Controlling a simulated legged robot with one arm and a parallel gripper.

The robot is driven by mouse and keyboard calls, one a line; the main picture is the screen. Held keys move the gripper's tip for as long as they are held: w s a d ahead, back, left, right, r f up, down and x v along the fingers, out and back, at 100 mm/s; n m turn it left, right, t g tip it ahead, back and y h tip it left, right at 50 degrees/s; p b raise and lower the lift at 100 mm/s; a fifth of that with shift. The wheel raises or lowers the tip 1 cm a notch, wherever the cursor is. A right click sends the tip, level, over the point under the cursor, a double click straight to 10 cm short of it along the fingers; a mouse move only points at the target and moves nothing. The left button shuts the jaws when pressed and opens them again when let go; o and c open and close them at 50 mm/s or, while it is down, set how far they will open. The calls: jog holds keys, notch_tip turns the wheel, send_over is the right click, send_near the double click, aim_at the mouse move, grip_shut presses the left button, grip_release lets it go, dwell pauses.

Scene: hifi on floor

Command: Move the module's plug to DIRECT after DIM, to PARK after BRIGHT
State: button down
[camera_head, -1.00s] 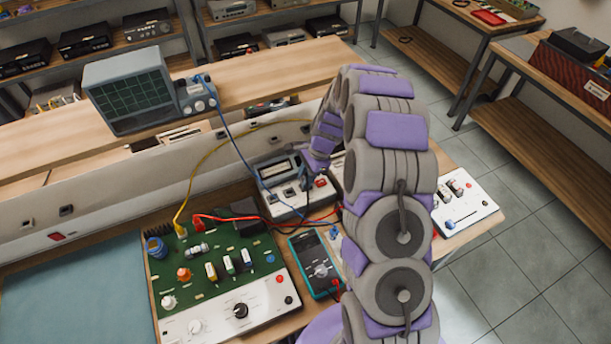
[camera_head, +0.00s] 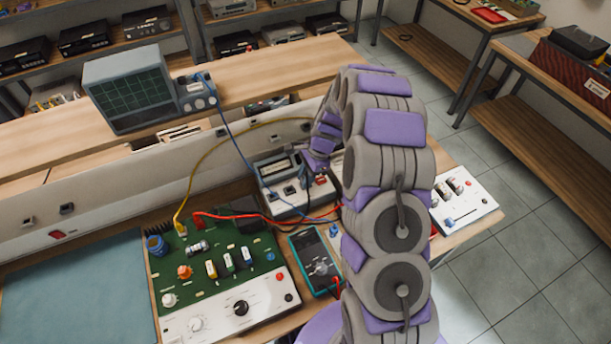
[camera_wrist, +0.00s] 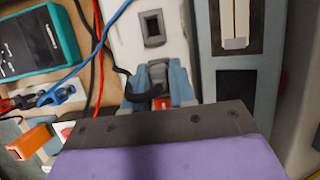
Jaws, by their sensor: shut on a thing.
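The grey-and-white module (camera_head: 287,205) with a display stands near the back of the bench; its white panel also shows in the wrist view (camera_wrist: 182,18). My gripper (camera_wrist: 159,82) is shut on a dark grey plug (camera_wrist: 158,70), with a black cable curving off to the left. A red part shows between the fingers. A square dark socket (camera_wrist: 152,28) is on the white panel ahead of the plug. I cannot tell whether the plug is seated in a socket. In the head view my gripper (camera_head: 314,167) is at the module's right part. The DIM, BRIGHT, DIRECT and PARK labels are not readable.
A green circuit board (camera_head: 215,255) with knobs lies left of the module. A teal multimeter (camera_head: 315,262) lies in front of it. Red, blue and yellow leads cross nearby. A white slider box (camera_head: 463,202) stands right of my arm. A low panel wall runs behind.

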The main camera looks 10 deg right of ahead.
jog(key=c, duration=0.8)
grip_release()
jog(key=shift+c, duration=0.2)
jog(key=a+p+v, duration=0.1)
jog(key=p+v, duration=0.5)
jog(key=v, duration=1.6)
jog(key=shift+a+r, duration=0.25)
jog(key=shift+s, duration=0.1)
